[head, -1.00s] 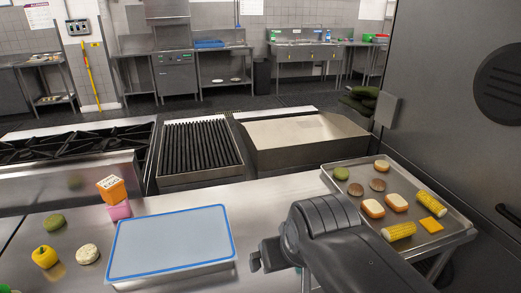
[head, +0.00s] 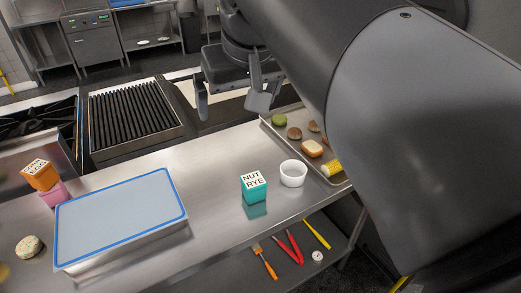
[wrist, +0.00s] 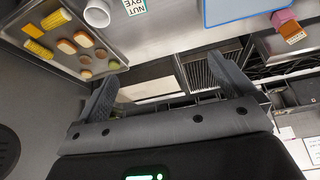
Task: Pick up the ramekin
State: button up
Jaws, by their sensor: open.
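The ramekin (head: 293,174) is a small white round cup standing upright on the steel counter. It sits just right of a teal box marked NUT RYE (head: 254,187) and left of the metal tray. In the wrist view the ramekin (wrist: 97,13) shows at the top edge, partly cut off, next to the NUT RYE box (wrist: 133,6). My gripper (head: 230,110) is open and empty, with its two fingers apart. It is raised, and in the head view it appears up and left of the ramekin, apart from it. Both fingers also show in the wrist view (wrist: 168,72).
A metal tray (head: 267,127) with buns, patties and corn lies right of the ramekin. A blue-edged board (head: 120,220) lies left, with orange (head: 40,175) and pink (head: 54,195) boxes beyond it. Utensils (head: 290,248) lie on a lower shelf.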

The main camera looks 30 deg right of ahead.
jog(key=w+d+m, duration=0.1)
jog(key=w+d, duration=0.4)
jog(key=d, duration=0.4)
jog(key=m+g, duration=0.1)
send_over(291, 174)
jog(key=s, duration=0.4)
jog(key=shift+h, duration=0.3)
jog(key=f, duration=2.9)
jog(key=shift+s+a+f, duration=0.1)
jog(key=shift+a+f, duration=0.1)
jog(key=shift+a, duration=0.2)
jog(key=shift+x, duration=3.2)
jog(key=shift+a, duration=0.2)
jog(key=shift+c, duration=0.6)
jog(key=c, duration=1)
jog(key=shift+r, duration=0.1)
